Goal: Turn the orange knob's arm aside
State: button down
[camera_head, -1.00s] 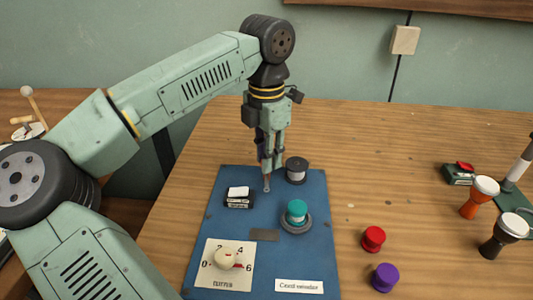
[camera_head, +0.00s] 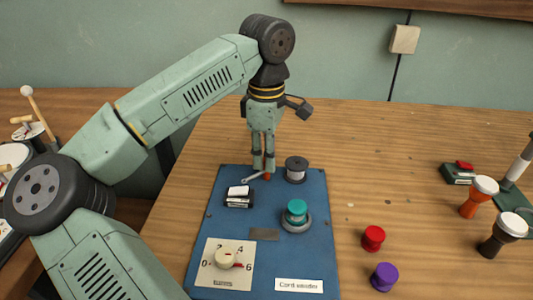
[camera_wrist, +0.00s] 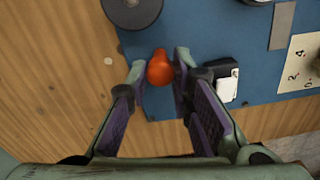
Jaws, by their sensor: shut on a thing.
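The orange knob (camera_head: 267,176) is at the far edge of the blue board (camera_head: 213,222). It also shows in the wrist view (camera_wrist: 160,68), between my fingertips. My gripper (camera_head: 263,167) points down and is shut on the knob. The knob's grey metal arm (camera_head: 252,179) extends to the left and slightly toward the front of the board in the head view. I cannot make the arm out in the wrist view.
A dark spool (camera_head: 296,169) stands close right of the knob, and a black block with a white top (camera_head: 239,197) is in front-left. A teal knob (camera_head: 297,211) and a dial (camera_head: 226,259) are nearer. Red (camera_head: 373,238) and purple (camera_head: 384,277) pieces lie right.

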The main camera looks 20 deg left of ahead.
jog(key=shift+m, duration=1)
jog(key=c, duration=1.7)
grip_release()
jog(key=shift+r, duration=0.1)
notch_tip(320, 180, up, 12)
jog(key=shift+f, duration=0.1)
